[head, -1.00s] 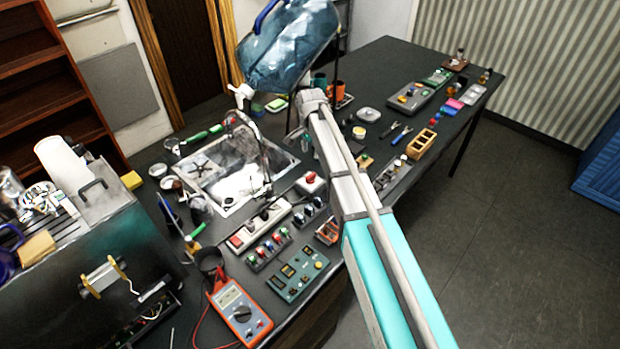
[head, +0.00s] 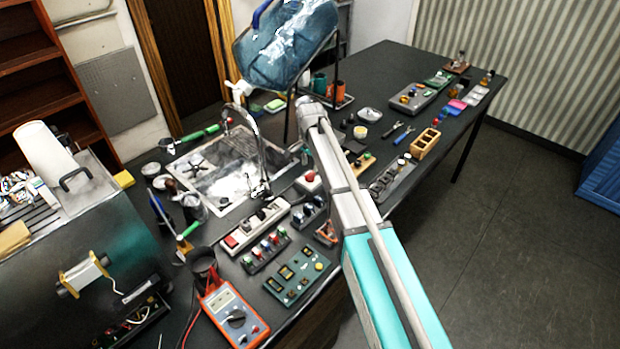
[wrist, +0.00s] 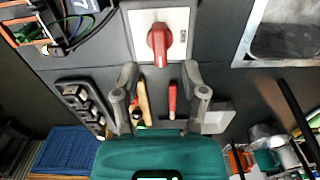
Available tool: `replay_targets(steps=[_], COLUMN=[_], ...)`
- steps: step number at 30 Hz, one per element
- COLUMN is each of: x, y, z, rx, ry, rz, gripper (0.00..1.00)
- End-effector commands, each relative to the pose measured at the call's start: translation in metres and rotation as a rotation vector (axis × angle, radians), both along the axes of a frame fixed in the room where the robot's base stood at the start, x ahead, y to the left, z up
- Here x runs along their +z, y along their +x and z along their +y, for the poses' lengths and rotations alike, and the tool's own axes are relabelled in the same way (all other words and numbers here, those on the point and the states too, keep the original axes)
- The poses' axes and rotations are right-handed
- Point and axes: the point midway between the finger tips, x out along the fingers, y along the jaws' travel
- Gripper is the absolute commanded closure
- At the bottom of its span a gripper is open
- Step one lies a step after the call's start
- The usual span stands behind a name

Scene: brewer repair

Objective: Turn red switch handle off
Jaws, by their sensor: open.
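The red switch handle (wrist: 159,45) sits on a pale square plate (wrist: 178,17) at the top middle of the wrist view, lying roughly upright in the picture. My gripper (wrist: 159,77) is open and empty, its two fingers spread on either side below the handle. I see no contact between fingers and handle. In the head view, a pale box with a red top (head: 310,178) beside the sink appears to be this switch. My gripper is hidden behind my arm in the head view.
The metal sink (head: 205,168) lies left of the switch, with a tall faucet. A power strip (head: 256,225), a multimeter (head: 232,314) and a green button panel (head: 298,276) stand nearby.

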Motion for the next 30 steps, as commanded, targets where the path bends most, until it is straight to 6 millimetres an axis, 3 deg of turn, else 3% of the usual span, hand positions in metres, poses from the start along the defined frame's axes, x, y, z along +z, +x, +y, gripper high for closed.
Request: replay_targets(steps=[15, 30], x=[-0.039, -0.044], y=[0.0, 0.0], z=[0.0, 0.001], rx=[0.001, 0.001], ry=[0.0, 0.0], rz=[0.0, 0.0], gripper=[0.44, 0.44])
